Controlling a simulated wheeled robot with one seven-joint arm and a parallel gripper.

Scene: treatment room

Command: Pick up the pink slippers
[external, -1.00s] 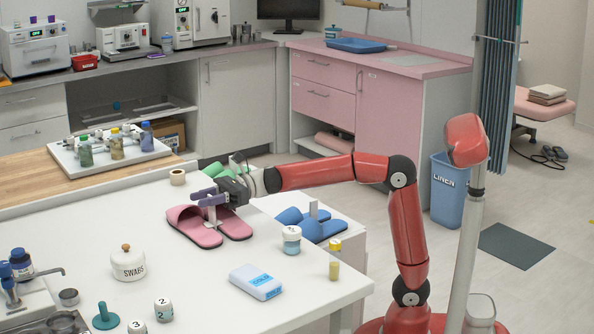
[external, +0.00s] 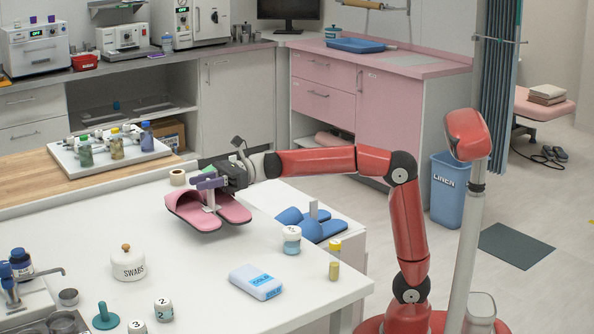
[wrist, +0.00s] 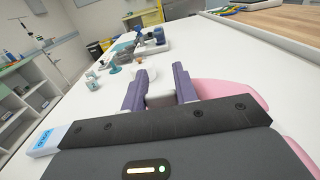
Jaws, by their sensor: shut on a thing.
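The pink slippers (external: 190,211) are a pair joined by a pale upright piece between them. They are in the air a little above the white table (external: 205,285), near its back edge. My gripper (external: 210,184) is above the slippers with its purple fingers shut on that pale piece. In the wrist view, my gripper's fingers (wrist: 158,88) close around the pale piece, and a pink slipper (wrist: 232,90) shows at the right.
Blue slippers (external: 312,226) lie on a lower white surface to the right. A numbered jar (external: 291,240), a blue-and-white pack (external: 256,282) and a SWABS jar (external: 128,263) stand on the table. The middle of the table is clear.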

